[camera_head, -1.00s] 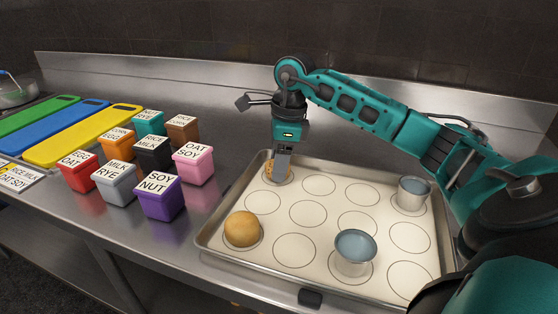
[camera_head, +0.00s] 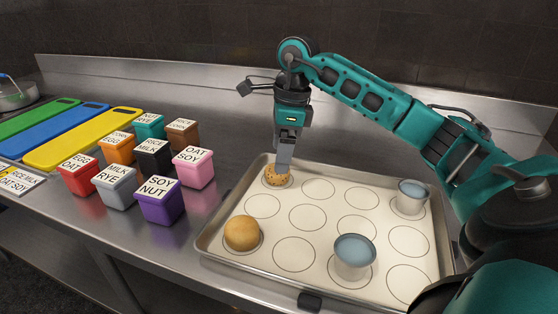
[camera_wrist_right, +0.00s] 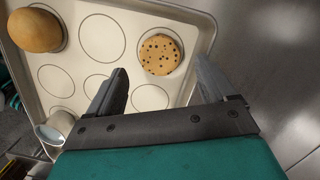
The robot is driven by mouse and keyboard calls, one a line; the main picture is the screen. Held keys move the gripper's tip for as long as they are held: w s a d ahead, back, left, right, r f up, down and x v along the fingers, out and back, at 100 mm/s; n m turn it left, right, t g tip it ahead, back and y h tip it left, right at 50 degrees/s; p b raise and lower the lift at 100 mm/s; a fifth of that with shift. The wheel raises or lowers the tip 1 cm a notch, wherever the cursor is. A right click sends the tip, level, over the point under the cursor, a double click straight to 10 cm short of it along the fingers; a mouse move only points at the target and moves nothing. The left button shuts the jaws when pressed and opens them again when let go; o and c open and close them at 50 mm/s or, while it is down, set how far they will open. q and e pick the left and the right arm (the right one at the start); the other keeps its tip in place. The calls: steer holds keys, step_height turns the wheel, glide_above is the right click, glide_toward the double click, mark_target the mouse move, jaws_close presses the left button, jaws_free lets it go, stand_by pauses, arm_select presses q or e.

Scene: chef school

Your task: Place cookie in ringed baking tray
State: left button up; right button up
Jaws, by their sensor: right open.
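A cookie with dark chips (camera_head: 274,178) lies on the ringed baking tray (camera_head: 325,243), in the ring at the far left corner. In the right wrist view the cookie (camera_wrist_right: 160,54) lies flat inside its ring, between and beyond the fingertips. My right gripper (camera_head: 283,170) is directly above the cookie. In the right wrist view its two fingers (camera_wrist_right: 160,84) are spread apart with nothing between them. My left gripper is not in view.
A round bun (camera_head: 242,232) sits in the tray's near left ring. Metal cups stand at the tray's near middle (camera_head: 353,257) and far right (camera_head: 411,197). Several labelled boxes, including a purple one (camera_head: 159,203), stand left. Other rings are empty.

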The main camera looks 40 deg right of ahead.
step_height(320, 180, up, 8)
steer(key=p, duration=0.1)
steer(key=shift+s+d, duration=0.35)
steer(key=shift+d, duration=0.1)
steer(key=shift+f, duration=0.1)
